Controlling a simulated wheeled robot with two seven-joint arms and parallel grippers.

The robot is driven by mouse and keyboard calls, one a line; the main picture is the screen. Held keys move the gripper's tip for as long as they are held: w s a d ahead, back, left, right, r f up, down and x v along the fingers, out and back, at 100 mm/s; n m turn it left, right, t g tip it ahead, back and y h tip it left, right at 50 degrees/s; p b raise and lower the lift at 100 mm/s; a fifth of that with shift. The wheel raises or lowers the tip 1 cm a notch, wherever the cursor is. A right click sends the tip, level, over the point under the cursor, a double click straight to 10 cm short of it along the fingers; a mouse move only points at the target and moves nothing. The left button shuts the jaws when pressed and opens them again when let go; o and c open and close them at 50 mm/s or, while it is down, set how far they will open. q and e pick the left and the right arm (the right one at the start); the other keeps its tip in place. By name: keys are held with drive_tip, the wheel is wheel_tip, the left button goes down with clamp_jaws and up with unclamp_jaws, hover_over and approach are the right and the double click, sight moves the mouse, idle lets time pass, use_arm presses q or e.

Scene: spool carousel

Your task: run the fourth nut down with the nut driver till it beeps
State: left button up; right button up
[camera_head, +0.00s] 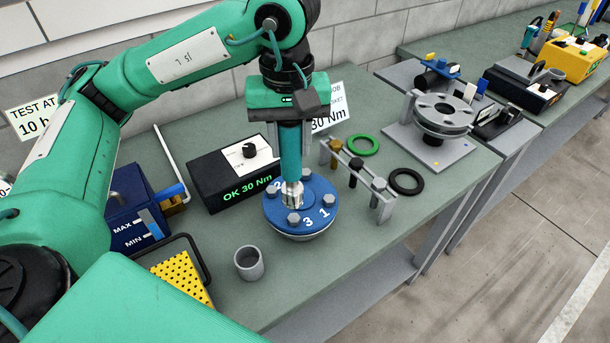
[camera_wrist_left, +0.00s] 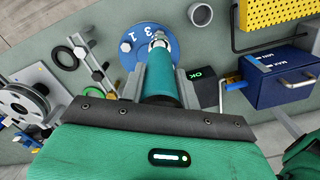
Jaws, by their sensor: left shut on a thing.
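My left gripper (camera_head: 291,148) is shut on the teal nut driver (camera_head: 291,160) and holds it upright. In the left wrist view the two fingers of the gripper (camera_wrist_left: 160,85) flank the driver (camera_wrist_left: 160,78). Several hex heads show around the flange, with 3 and 1 at the front; the flange also shows in the wrist view (camera_wrist_left: 130,62). The black controller box (camera_head: 236,190) reads "OK 30 Nm" in green. My right gripper is not in view.
A grey cup (camera_head: 249,263) stands in front of the flange. A rack (camera_head: 381,200) with several studs and a black ring (camera_head: 407,181) and green ring (camera_head: 363,145) lie to the right. A blue box (camera_head: 140,215) and yellow perforated tray (camera_head: 183,283) are left.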

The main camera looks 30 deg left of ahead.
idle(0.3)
use_arm(q)
drive_tip(key=w+a+r+n+p, duration=0.1)
drive_tip(key=w+a+n+p, duration=0.2)
drive_tip(key=w+n+p, duration=0.3)
drive_tip(key=w+p, duration=0.4)
drive_tip(key=w, duration=0.2)
drive_tip(key=shift+w, duration=0.25)
drive_tip(key=shift+a, duration=0.1)
wheel_tip(320, 180, down, 6)
drive_tip(key=b, duration=0.7)
drive_tip(key=shift+r, duration=0.1)
idle(0.9)
